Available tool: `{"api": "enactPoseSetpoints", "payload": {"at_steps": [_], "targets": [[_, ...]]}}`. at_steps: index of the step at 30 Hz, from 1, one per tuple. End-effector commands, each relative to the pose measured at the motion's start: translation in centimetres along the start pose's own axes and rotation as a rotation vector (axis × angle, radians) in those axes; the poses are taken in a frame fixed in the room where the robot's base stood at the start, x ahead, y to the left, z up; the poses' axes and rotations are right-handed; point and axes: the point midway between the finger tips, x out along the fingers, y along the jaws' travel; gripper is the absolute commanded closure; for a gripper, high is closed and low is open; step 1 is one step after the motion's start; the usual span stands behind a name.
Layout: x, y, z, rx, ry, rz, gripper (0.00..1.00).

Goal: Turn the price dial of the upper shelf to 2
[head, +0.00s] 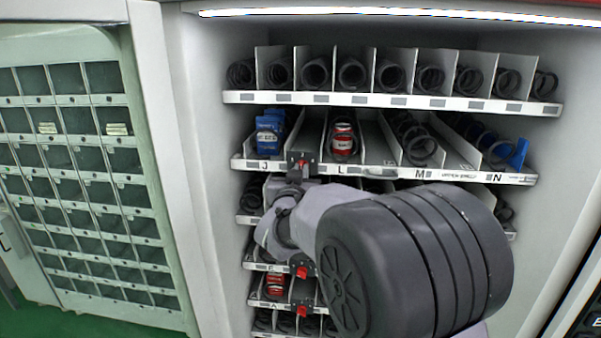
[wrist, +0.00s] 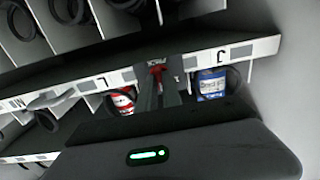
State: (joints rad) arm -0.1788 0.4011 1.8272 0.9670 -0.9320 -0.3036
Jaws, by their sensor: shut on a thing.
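The price dial (head: 302,161) of the shelf lettered J, L, M and N is a red knob on a dark unit at the shelf's front edge, between J and L. It also shows in the wrist view (wrist: 156,69), between my fingertips. My gripper (wrist: 158,82) is shut on this dial. In the head view my gripper is mostly hidden behind my own arm, just below the dial. The dial's number is too small and too covered to read.
A blue pack (head: 269,134) stands in lane J, and a red can (head: 343,139) stands in lane L. Similar red dials (head: 302,272) sit on lower shelves. A top shelf edge (head: 390,100) with spiral lanes lies above. A green locker cabinet (head: 80,170) stands at left.

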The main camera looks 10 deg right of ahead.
Motion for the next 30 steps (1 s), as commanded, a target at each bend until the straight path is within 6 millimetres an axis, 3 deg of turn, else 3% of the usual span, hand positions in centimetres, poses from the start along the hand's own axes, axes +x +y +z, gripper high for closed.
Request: {"api": "enactPoseSetpoints", "payload": {"at_steps": [1,2,3,5,14,17,20,30], "targets": [[0.0,0.0,0.1,0.000,-0.002,0.000,1.00],[0.0,0.0,0.1,0.000,-0.002,0.000,0.85],[0.0,0.0,0.1,0.000,-0.002,0.000,0.77],[0.0,0.0,0.1,0.000,-0.002,0.000,0.69],[-0.1,0.0,0.0,0.001,0.000,0.000,0.69],[-1.0,-0.1,0.1,0.000,0.000,-0.001,0.69],[-3.1,-0.1,0.2,0.001,0.000,-0.003,0.69],[-13.9,-0.1,0.1,0.002,0.001,-0.004,0.69]]}}
